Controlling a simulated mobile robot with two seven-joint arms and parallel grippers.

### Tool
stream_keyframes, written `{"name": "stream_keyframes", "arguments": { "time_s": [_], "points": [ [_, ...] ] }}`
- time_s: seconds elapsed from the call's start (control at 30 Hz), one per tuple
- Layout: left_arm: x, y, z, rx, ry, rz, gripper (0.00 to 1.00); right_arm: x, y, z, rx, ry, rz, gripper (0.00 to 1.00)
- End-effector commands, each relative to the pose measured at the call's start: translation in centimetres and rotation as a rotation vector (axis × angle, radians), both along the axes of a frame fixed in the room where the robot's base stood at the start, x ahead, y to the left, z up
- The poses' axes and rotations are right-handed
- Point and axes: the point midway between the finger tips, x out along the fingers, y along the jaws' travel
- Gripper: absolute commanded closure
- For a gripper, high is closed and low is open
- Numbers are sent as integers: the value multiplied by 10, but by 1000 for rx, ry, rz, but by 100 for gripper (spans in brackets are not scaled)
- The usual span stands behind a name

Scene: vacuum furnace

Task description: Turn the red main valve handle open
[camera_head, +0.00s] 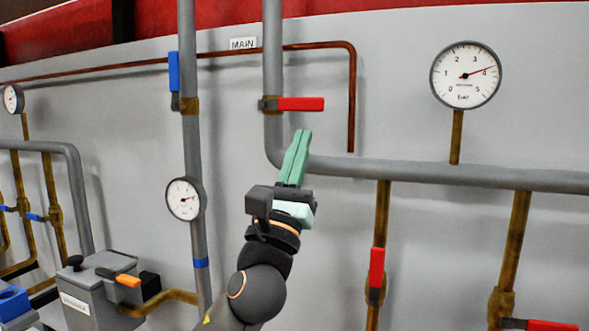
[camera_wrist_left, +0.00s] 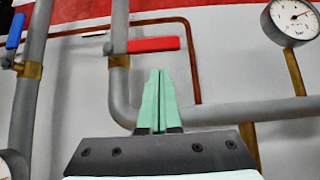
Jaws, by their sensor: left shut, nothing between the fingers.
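The red main valve handle (camera_head: 301,104) lies horizontal, pointing right from its brass valve on the vertical grey pipe below the MAIN label (camera_head: 243,44). It also shows in the left wrist view (camera_wrist_left: 153,44). My left gripper (camera_head: 303,133) has green fingers that are shut and empty. Its fingertips are just below the handle in the head view, with a visible gap. In the left wrist view the fingertips also sit below the handle. How far they are from it in depth I cannot tell. My right gripper is not in view.
A large pressure gauge (camera_head: 466,75) is at upper right. A horizontal grey pipe (camera_head: 450,174) runs behind my gripper. A blue handle (camera_head: 174,72) is on the left pipe. Other red handles (camera_head: 376,268) are lower right. A grey box with an orange lever (camera_head: 128,281) is lower left.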

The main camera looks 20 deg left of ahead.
Motion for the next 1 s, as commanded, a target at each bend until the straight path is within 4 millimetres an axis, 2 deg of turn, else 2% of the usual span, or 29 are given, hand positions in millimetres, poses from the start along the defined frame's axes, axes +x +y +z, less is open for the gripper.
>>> {"name": "stream_keyframes", "arguments": {
  "time_s": [0.03, 0.2, 1.0],
  "points": [
    [0, 0, 10, -1, -1, 1, 100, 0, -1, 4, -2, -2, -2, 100],
    [0, 0, 20, 1, 0, 1, 100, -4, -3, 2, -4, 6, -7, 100],
    [0, -3, 26, -64, 3, -1, 100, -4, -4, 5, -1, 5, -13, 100]
  ]
}}
